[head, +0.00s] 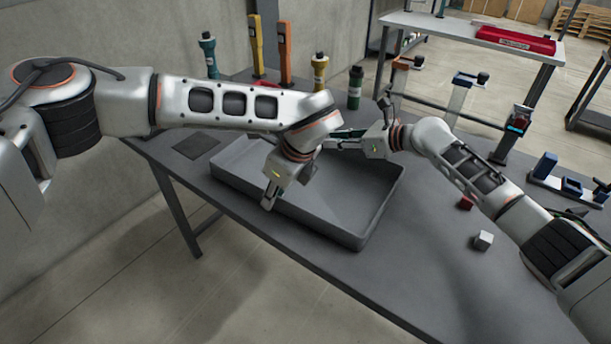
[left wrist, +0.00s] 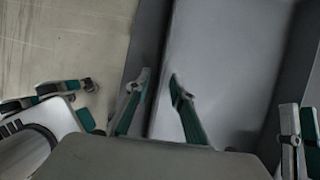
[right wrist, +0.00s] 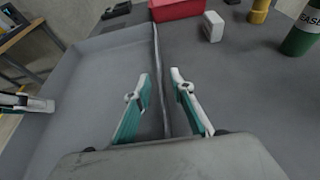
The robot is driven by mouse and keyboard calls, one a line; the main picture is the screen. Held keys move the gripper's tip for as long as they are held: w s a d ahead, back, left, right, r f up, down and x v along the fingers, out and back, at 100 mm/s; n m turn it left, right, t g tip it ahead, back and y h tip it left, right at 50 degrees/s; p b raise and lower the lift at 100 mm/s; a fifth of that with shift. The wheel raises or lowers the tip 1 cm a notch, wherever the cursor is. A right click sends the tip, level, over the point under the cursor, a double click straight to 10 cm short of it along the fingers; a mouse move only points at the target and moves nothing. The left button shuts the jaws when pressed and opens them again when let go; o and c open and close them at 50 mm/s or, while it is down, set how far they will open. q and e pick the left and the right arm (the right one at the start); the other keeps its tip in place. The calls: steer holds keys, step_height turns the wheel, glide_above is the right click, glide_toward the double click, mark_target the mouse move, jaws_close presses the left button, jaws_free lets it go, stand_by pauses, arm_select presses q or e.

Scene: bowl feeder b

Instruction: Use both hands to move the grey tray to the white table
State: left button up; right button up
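The grey tray (head: 375,212) lies on the dark grey table and looks empty where visible. My left gripper (head: 269,196) is at its near wall. In the left wrist view its open fingers (left wrist: 160,85) stand on either side of the wall, with gaps. My right gripper (head: 338,140) is at the opposite, far wall. In the right wrist view its open fingers (right wrist: 161,88) straddle that wall (right wrist: 158,60). My left arm hides part of the tray in the head view. The white table (head: 450,29) stands at the back right, beyond the grey table.
A red bin (head: 515,40) sits on the white table. Yellow (head: 319,72) and green (head: 355,88) bottles stand behind the tray. The right wrist view shows a red box (right wrist: 178,9) beyond the tray. The grey table's front right is clear.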

arm_select(q)
steer(key=shift+f, duration=0.1)
jaws_close()
arm_select(e)
jaws_close()
steer(key=shift+w+r, duration=0.1)
steer(key=shift+r, duration=0.05)
